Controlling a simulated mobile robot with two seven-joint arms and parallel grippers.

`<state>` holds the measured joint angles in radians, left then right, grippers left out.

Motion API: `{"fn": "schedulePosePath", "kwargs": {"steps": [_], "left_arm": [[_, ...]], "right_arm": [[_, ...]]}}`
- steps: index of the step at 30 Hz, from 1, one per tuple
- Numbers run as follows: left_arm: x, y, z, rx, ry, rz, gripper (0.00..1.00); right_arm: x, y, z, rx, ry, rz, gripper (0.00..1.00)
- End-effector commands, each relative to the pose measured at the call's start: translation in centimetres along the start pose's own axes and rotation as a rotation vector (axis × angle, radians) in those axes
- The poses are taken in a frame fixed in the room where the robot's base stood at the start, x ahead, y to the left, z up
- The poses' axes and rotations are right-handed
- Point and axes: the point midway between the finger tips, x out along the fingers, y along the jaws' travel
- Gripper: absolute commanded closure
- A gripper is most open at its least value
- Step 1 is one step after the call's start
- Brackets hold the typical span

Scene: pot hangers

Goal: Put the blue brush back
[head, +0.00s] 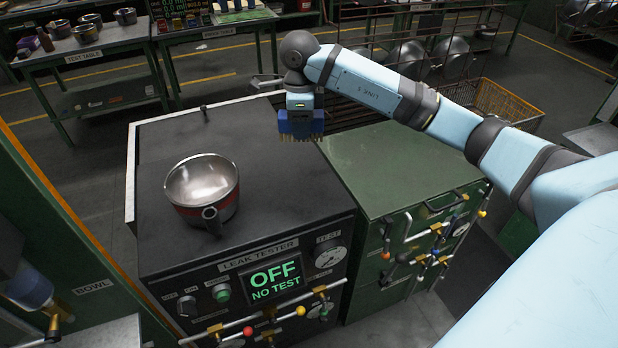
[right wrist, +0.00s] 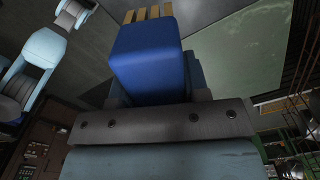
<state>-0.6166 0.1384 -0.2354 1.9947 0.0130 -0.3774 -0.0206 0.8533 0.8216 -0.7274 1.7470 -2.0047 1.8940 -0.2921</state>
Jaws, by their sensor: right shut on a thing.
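The blue brush (head: 302,124) is held by my right gripper (head: 300,112) above the seam between the dark leak tester and the green cabinet. Its pale tan bristles point down and it appears clear of the surfaces below. In the right wrist view the brush (right wrist: 150,55) is a blue block between the fingers, with the bristles at its far end. The right gripper is shut on it. My left gripper is not seen in the head view.
A red-and-steel pot (head: 203,188) stands on the leak tester (head: 275,215), whose screen reads OFF, NO TEST. The green cabinet (head: 390,165) has a clear top. Behind are the test table (head: 82,50), with several pots, and a wire basket (head: 505,103).

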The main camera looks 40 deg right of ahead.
Motion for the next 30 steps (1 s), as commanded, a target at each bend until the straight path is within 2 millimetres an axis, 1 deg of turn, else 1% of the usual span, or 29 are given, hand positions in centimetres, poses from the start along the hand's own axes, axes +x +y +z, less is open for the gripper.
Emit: {"fn": "schedulePosePath", "kwargs": {"steps": [1,3,9,12,15,22,27,30], "left_arm": [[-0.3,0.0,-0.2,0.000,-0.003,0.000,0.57],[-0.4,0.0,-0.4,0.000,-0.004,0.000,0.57],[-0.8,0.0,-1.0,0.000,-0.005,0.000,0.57],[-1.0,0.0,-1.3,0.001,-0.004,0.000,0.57],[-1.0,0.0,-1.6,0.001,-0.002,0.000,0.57],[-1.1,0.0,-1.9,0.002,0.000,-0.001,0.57],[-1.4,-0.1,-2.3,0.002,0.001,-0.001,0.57],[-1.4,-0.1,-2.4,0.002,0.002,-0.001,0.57]], "right_arm": [[1.4,0.1,0.0,0.001,0.003,0.006,0.88],[3.3,0.1,-0.1,0.002,0.004,0.006,0.88],[8.6,0.1,0.0,0.001,0.003,0.005,0.88],[10.8,0.1,0.1,0.001,0.001,0.004,0.88],[12.2,0.1,0.0,0.001,0.001,0.003,0.88],[13.9,0.1,0.1,0.001,0.001,0.003,0.88],[16.4,0.1,0.0,0.001,0.001,0.004,0.88],[17.2,0.0,0.1,0.000,0.001,0.001,0.88]]}}
